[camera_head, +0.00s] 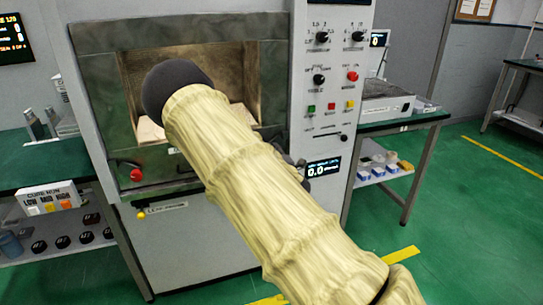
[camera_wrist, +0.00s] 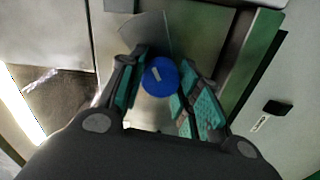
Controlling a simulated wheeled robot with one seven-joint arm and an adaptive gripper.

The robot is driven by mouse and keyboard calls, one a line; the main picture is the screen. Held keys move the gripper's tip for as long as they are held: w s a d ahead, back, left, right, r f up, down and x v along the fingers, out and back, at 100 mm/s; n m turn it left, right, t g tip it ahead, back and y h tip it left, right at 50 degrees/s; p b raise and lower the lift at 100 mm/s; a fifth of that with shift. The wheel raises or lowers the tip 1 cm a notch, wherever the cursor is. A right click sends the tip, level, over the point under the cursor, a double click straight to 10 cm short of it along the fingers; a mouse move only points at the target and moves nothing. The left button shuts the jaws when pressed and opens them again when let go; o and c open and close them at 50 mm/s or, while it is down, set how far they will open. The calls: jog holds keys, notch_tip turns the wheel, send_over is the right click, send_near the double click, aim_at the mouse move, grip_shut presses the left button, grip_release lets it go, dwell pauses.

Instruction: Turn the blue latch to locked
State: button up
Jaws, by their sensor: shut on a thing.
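The blue latch (camera_wrist: 160,76) is a round blue knob with a small pale mark on its face, in the middle of the wrist view. My gripper (camera_wrist: 163,88) has its two teal-padded fingers on either side of the knob and is shut on it. A grey metal plate lies behind the knob. In the head view my arm covers the middle of the machine, and both the latch and my gripper are hidden. Whether the latch stands at locked cannot be read.
The microwave generator's chamber (camera_head: 250,70) shows behind my arm. A red knob (camera_head: 136,174) and a yellow knob (camera_head: 141,215) are at its lower left. The control panel (camera_head: 335,75) has several dials and buttons. Shelving tables stand on both sides.

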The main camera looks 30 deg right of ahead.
jog(key=shift+f, duration=0.1)
dwell(0.3)
jog(key=o, duration=1)
jog(key=shift+o, duration=0.2)
jog(key=v, duration=1.2)
